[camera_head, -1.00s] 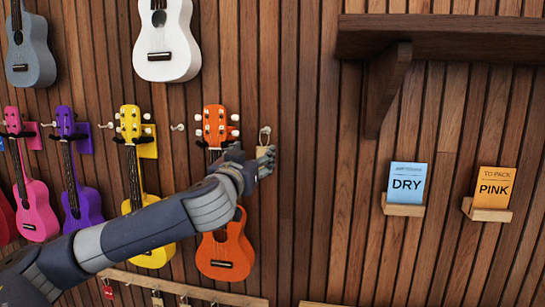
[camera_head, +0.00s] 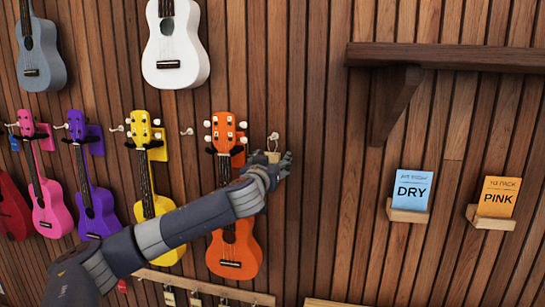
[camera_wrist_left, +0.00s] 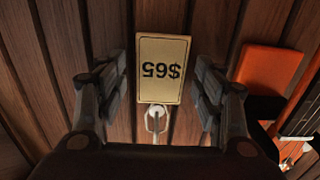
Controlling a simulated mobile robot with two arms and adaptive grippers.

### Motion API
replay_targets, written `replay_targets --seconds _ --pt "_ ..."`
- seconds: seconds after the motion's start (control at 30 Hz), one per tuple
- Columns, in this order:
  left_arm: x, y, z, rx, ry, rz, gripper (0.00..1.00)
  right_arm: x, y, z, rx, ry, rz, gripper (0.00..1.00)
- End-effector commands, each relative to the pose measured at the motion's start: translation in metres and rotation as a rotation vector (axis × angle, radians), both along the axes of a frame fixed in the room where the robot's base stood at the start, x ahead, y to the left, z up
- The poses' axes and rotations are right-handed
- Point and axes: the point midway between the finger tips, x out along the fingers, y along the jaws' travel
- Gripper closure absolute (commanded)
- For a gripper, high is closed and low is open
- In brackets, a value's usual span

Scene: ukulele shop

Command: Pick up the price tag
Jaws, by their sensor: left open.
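The price tag (camera_wrist_left: 162,69) is a tan card reading "$65", upside down in the left wrist view. It hangs from a metal hook (camera_wrist_left: 156,119) on the wood-slat wall. In the head view the tag (camera_head: 273,156) shows just right of the orange ukulele, partly hidden by my gripper. My left gripper (camera_wrist_left: 163,82) is open, with one finger on each side of the tag and a gap to both. In the head view the left gripper (camera_head: 280,165) is at the tag. My right gripper is in neither view.
The orange ukulele (camera_head: 232,253) hangs close by, behind my left arm. Yellow, purple and pink ukuleles hang further left. A lower rail (camera_head: 200,287) carries more tags. A shelf (camera_head: 450,57) and DRY (camera_head: 411,190) and PINK (camera_head: 497,197) cards are at right. Bare wall lies between.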

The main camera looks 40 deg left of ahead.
Motion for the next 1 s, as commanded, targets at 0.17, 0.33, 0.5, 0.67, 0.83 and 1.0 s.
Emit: replay_targets --seconds 0.17,0.33,0.5,0.67,0.83,1.0 --pt "0.0049 0.0023 -0.0005 0.000 0.000 -0.001 0.38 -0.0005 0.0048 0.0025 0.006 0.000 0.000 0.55" --pt "0.0046 0.0023 -0.0008 0.001 0.000 -0.001 0.45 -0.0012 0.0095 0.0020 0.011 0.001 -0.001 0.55" --pt "0.0045 0.0022 -0.0008 0.001 0.000 -0.001 0.74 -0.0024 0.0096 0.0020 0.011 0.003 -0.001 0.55" --pt "0.0045 0.0022 -0.0008 0.001 0.000 -0.001 0.74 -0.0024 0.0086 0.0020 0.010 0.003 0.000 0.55" --pt "0.0044 0.0023 -0.0007 0.001 0.000 -0.001 0.74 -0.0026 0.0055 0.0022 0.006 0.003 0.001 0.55" --pt "0.0056 0.0038 0.0033 0.000 0.000 -0.001 0.74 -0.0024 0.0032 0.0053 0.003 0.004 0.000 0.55"
